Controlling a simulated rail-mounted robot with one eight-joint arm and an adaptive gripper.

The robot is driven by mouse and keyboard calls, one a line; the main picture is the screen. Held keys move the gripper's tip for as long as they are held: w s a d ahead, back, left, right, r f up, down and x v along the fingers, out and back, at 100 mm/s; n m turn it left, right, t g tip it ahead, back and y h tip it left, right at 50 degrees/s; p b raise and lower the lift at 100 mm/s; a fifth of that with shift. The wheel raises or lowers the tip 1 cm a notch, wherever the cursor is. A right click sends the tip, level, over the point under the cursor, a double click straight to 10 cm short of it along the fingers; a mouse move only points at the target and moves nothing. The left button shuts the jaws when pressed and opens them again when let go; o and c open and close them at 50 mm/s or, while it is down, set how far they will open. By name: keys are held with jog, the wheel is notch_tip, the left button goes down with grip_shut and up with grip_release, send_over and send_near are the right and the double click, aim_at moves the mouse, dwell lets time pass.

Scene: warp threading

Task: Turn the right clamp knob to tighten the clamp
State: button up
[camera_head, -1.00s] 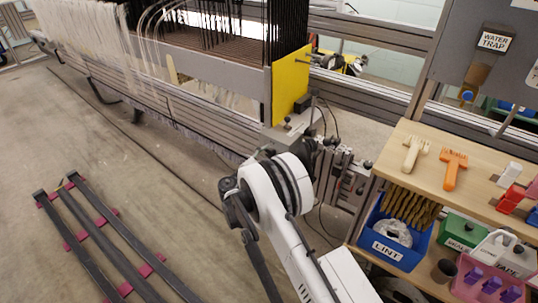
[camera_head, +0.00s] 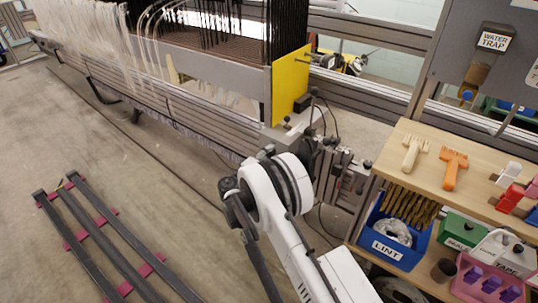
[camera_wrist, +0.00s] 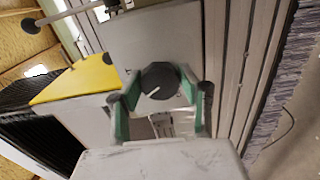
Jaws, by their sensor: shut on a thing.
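The right clamp knob (camera_wrist: 158,84) is a dark, many-sided knob with a white line mark on its face. In the wrist view it sits between the fingertips of my gripper (camera_wrist: 158,97), which has green inner pads. The fingers are closed on the knob from both sides. The knob is mounted by a grey plate (camera_wrist: 150,40) on the end of the loom. In the head view the gripper and the knob are hidden behind my white arm and its joints.
A yellow panel (camera_head: 290,88) stands at the loom's end. A wooden shelf (camera_head: 480,190) with brushes and a blue LINT bin (camera_head: 420,245) is at the right. Dark rails with pink bars (camera_head: 110,240) lie on the floor at left. Open floor lies between.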

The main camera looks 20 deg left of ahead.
jog(key=m, duration=0.5)
jog(key=shift+m, duration=0.3)
dwell(0.4)
jog(key=o, duration=1.1)
jog(key=shift+a, duration=0.1)
jog(key=v, duration=1.2)
